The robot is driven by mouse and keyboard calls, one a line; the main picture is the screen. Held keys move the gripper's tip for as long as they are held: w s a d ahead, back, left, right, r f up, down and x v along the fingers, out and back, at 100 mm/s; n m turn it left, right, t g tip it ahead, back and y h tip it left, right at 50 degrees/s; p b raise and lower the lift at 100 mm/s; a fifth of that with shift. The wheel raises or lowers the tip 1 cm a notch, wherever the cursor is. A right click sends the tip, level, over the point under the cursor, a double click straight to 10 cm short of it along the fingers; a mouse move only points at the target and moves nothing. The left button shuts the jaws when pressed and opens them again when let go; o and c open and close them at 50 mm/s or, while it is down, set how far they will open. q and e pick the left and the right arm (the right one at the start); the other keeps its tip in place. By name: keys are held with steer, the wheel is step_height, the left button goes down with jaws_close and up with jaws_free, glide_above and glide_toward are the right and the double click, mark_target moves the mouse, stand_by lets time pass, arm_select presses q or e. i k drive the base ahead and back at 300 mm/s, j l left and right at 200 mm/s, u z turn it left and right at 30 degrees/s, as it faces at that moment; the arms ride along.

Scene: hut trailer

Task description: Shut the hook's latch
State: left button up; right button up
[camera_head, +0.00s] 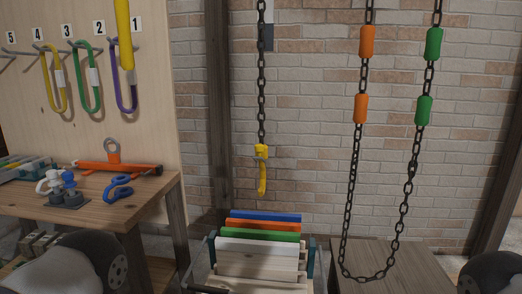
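A yellow hook (262,174) hangs from a dark chain (261,75) in the middle of the head view, in front of the brick wall. It hangs upright and apart from the boards below it. A small grey piece shows at its upper part; the hook is too small for me to tell how its latch stands. Neither of my grippers shows. Only parts of my arms are seen at the lower left and lower right corners.
Below the hook stands a rack holding coloured boards (264,236). A looped chain (350,190) with orange and green sleeves hangs at right, over a wooden box (400,258). A wooden table (150,192) with shackles and tools stands at left, under a pegboard with coloured slings.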

mark_target(259, 148)
steer(key=i+j, duration=0.3)
steer(key=i, duration=0.15)
steer(key=i+j, duration=0.25)
steer(key=i, duration=0.25)
steer(key=k+l+u, duration=0.1)
steer(key=l, duration=0.2)
steer(key=k+l, duration=0.1)
steer(key=l, duration=0.15)
steer(key=l+u, duration=0.35)
steer(key=l, duration=0.35)
steer(key=k+l+u, duration=0.15)
steer(key=l+u, duration=0.15)
steer(key=l, duration=0.4)
